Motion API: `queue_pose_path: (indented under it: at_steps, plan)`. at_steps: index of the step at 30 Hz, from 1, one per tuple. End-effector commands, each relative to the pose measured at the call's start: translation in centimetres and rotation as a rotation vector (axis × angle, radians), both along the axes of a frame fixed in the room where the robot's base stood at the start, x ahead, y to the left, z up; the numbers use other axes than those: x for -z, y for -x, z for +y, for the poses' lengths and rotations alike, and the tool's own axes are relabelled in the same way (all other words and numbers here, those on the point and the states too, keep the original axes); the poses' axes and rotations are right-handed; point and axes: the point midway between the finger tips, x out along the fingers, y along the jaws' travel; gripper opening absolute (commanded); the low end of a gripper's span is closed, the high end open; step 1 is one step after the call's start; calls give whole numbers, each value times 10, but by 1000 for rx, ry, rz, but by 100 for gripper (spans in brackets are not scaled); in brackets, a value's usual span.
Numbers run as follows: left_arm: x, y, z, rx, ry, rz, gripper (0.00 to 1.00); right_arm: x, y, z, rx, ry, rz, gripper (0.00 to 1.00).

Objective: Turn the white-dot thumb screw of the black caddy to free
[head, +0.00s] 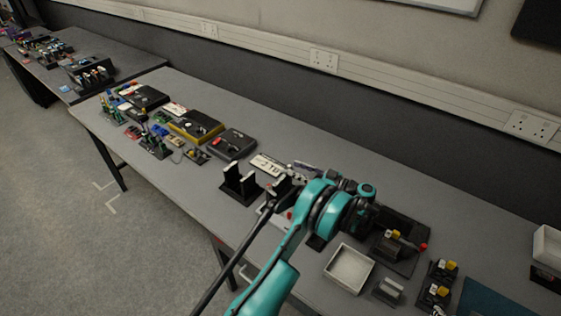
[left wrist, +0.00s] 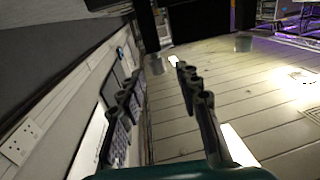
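My left gripper (head: 372,212) is dark and hangs over the right half of the bench, beyond my teal arm. In the left wrist view its two fingers (left wrist: 163,110) stand apart with nothing between them. Small black fixtures with white and yellow tops (head: 440,270) stand near the front right edge. A black unit (head: 392,246) with a yellow piece and a red knob sits just right of the gripper. I cannot tell which of these is the black caddy, and no white dot on a screw can be made out. My right gripper is not in view.
A pale square tray (head: 349,270) lies in front of the gripper. A black two-post holder (head: 240,188) stands left of my arm. Several boxes and small parts (head: 195,126) fill the bench's left part. A wall with sockets (head: 323,60) runs behind; the bench's back strip is clear.

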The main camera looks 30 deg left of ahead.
Motion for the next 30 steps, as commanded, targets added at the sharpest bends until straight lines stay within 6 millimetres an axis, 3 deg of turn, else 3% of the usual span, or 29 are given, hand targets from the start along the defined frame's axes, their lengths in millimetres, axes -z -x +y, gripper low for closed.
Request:
queue_pose_path:
  at_steps: [12,24,28,30]
  plan:
    - [0,4,63,-1,-3,-4,34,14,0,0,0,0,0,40]
    - [-1,4,74,2,-4,-5,34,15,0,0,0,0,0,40]
    - [-1,4,74,2,-4,-5,2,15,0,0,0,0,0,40]
    - [-1,4,74,2,-4,-5,0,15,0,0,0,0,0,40]
